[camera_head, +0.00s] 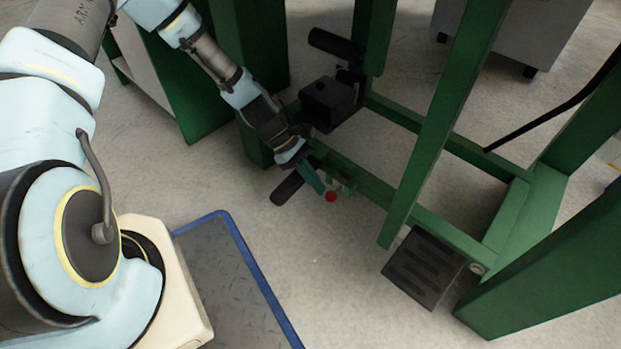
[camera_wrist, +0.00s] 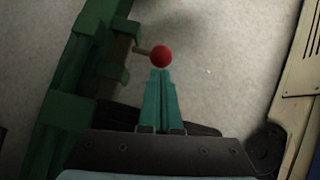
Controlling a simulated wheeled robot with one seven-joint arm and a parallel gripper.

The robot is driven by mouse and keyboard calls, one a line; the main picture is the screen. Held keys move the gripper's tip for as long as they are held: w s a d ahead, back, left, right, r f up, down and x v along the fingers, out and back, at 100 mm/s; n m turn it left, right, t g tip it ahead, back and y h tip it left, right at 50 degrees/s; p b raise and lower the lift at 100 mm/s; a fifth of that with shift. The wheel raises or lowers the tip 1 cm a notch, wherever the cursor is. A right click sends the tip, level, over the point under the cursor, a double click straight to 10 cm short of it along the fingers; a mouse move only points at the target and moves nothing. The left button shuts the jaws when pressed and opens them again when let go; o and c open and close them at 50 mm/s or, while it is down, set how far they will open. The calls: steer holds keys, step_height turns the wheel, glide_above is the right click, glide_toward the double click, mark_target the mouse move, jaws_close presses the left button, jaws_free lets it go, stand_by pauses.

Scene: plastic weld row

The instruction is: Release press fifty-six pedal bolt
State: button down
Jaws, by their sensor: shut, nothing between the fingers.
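The pedal bolt shows as a red ball knob (camera_head: 331,196) on the low green crossbar of the press frame (camera_head: 375,185). In the wrist view the red knob (camera_wrist: 161,56) sits on a short tan stem that runs left to a green bracket (camera_wrist: 112,72). My gripper (camera_head: 318,188) is shut, with its teal fingers together and nothing between them. In the wrist view its fingertips (camera_wrist: 160,72) are right at the near side of the knob; I cannot tell whether they touch it. A black ribbed pedal (camera_head: 424,267) is at the right end of the crossbar.
Green posts (camera_head: 440,120) rise close to my arm. A black box (camera_head: 328,103) sits on the frame behind my gripper. A blue-edged grey plate (camera_head: 235,285) lies on the floor at the left. The floor in front of the crossbar (camera_head: 335,270) is clear.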

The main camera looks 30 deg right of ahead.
steer(key=s+d+p, duration=0.2)
steer(key=s+p, duration=0.2)
steer(key=s, duration=0.3)
steer(key=shift+s, duration=0.4)
stand_by(0.3)
steer(key=w+a+b, duration=0.2)
steer(key=w+b, duration=0.3)
steer(key=w, duration=0.3)
steer(key=p+v, duration=0.6)
steer(key=v, duration=0.4)
steer(key=shift+w+a+r, duration=0.15)
steer(key=shift+a+r, duration=0.05)
steer(key=shift+r, duration=0.15)
steer(key=w+a+r+m+t, duration=0.1)
steer(key=w+a+r+t, duration=0.1)
steer(key=w+a+r, duration=0.2)
steer(key=w+a+r+m+t+y, duration=0.1)
steer(key=w+a+r, duration=0.3)
steer(key=a, duration=0.4)
steer(key=shift+a+r+m+t+y, duration=0.2)
steer(key=shift+r+m+t+y, duration=0.1)
steer(key=shift+r+m+t, duration=0.25)
